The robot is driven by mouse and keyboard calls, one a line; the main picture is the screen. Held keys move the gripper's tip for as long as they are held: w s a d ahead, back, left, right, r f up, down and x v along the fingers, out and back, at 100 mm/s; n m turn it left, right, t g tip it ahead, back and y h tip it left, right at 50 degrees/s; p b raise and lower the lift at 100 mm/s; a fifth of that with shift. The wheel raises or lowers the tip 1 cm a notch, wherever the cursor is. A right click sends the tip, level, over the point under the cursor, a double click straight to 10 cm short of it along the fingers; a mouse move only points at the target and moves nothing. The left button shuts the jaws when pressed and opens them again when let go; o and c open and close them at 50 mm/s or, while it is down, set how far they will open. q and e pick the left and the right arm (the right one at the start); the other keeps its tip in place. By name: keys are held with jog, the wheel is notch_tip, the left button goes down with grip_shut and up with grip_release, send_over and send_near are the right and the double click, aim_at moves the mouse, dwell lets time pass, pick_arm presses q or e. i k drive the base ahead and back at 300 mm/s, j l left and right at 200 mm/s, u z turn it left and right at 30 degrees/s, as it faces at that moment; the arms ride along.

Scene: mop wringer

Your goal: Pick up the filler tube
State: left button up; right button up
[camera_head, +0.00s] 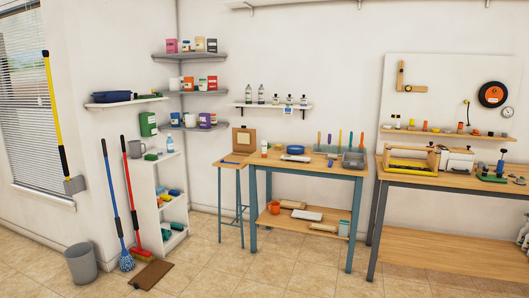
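I cannot pick out the filler tube with certainty. Neither of my grippers can be made out in the head view.
A wooden workbench (450,181) stands at the right. A white shelf unit (148,205), mop (115,205), broom (133,195), grey bin (80,263) and brown mat (151,274) are at the left. The tiled floor (215,275) in front is mostly clear.

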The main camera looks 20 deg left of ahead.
aim_at(263, 143)
jog(key=i+j+u, duration=0.2)
jog(key=i, duration=0.15)
jog(key=i+j+u, duration=0.1)
jog(key=i+u, duration=0.45)
jog(key=i, duration=2.05)
